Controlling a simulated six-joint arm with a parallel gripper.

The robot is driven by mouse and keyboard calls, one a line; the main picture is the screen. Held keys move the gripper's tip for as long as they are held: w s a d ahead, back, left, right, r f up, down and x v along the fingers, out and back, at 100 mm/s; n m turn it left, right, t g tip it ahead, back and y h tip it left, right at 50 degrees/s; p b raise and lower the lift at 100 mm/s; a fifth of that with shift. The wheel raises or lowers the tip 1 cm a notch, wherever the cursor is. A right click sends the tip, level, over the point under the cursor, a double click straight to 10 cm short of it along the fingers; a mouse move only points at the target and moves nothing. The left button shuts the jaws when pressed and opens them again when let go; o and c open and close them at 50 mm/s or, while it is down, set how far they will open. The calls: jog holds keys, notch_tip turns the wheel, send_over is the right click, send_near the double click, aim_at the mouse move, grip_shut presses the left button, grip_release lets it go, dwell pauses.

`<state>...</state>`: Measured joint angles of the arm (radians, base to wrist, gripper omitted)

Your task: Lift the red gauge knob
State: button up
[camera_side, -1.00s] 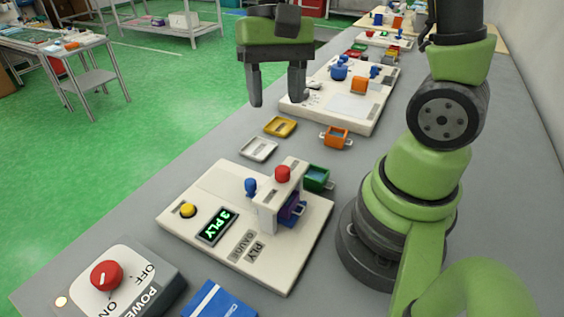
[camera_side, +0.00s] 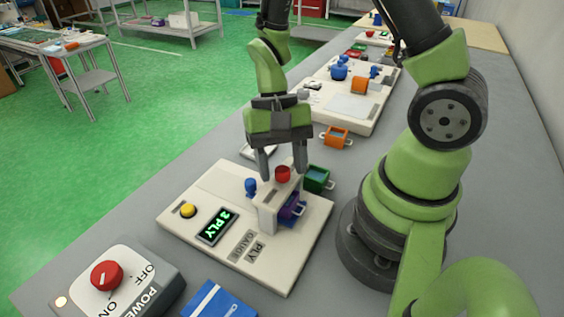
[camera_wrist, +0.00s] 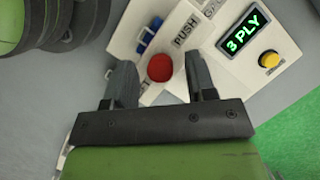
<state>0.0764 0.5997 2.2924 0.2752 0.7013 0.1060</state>
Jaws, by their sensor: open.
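The red gauge knob (camera_side: 282,174) sits on top of the white raised block (camera_side: 268,205) of the ply gauge. My gripper (camera_side: 282,176) is open, with its fingers pointing down on either side of the knob. In the wrist view the red knob (camera_wrist: 160,68) shows between the two fingertips, with a gap on each side. The gripper does not hold it. The gauge's display (camera_side: 216,226) reads 3 PLY in green.
The white gauge base (camera_side: 290,262) carries a yellow button (camera_side: 188,210) and a blue knob (camera_side: 251,187). Purple (camera_side: 291,207), green (camera_side: 317,178) and orange (camera_side: 336,137) handled trays are close by. A power box (camera_side: 125,280) stands at the front left.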

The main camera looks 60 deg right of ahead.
jog(key=shift+f, duration=0.15)
grip_shut()
jog(key=shift+r, duration=1.25)
grip_release()
jog(key=v, duration=1)
